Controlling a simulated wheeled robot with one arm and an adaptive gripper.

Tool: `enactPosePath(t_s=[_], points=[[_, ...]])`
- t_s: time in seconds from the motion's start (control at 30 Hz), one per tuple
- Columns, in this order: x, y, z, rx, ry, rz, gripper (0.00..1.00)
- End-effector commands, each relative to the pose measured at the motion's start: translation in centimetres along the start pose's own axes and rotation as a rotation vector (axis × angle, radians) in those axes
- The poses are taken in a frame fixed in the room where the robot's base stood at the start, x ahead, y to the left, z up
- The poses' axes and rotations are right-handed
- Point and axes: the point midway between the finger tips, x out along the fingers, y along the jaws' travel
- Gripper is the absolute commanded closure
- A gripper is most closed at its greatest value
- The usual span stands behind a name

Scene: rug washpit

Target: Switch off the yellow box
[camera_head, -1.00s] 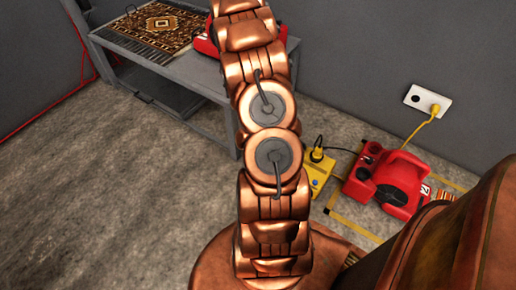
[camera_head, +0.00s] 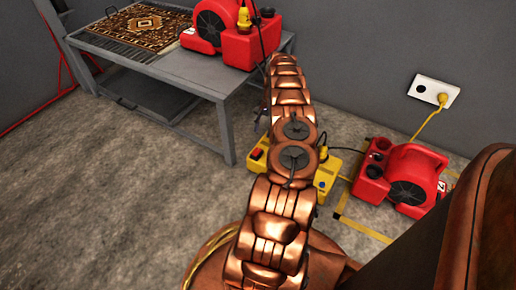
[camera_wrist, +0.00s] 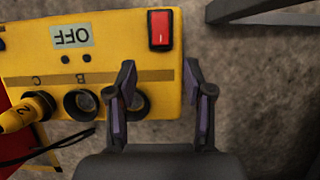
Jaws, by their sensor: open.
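The yellow box (camera_head: 326,178) lies on the floor, partly hidden behind my arm in the head view. Its red rocker switch (camera_head: 256,153) shows left of my arm. In the wrist view the yellow box (camera_wrist: 110,52) fills the upper left, with the red switch (camera_wrist: 160,30) at its upper right corner. An upside-down OFF label (camera_wrist: 72,36) is left of the switch. I cannot tell the rocker's position. My gripper (camera_wrist: 160,78) is open and empty. Its left finger overlaps the box's edge in the picture, its right finger the floor. The switch appears ahead, between the fingertips' lines.
A yellow plug (camera_wrist: 18,117) sits in one box socket; other sockets are empty. A red blower (camera_head: 402,178) stands on the floor at right, below a wall outlet (camera_head: 434,91). The metal table (camera_head: 190,75) holds a rug (camera_head: 140,27) and another blower (camera_head: 222,33). Left floor is clear.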

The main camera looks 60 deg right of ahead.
Motion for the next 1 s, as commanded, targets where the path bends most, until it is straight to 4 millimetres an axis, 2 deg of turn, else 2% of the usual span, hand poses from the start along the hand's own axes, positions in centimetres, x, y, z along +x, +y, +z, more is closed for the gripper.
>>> enactPosePath(t_s=[0.53, 0.7, 1.0], points=[[6.9, 0.0, -0.1, 0.0, -0.004, 0.001, 0.48], [7.8, 0.1, -0.1, 0.002, -0.004, 0.0, 0.48], [8.0, 0.1, -0.1, 0.002, -0.003, -0.001, 0.48]])
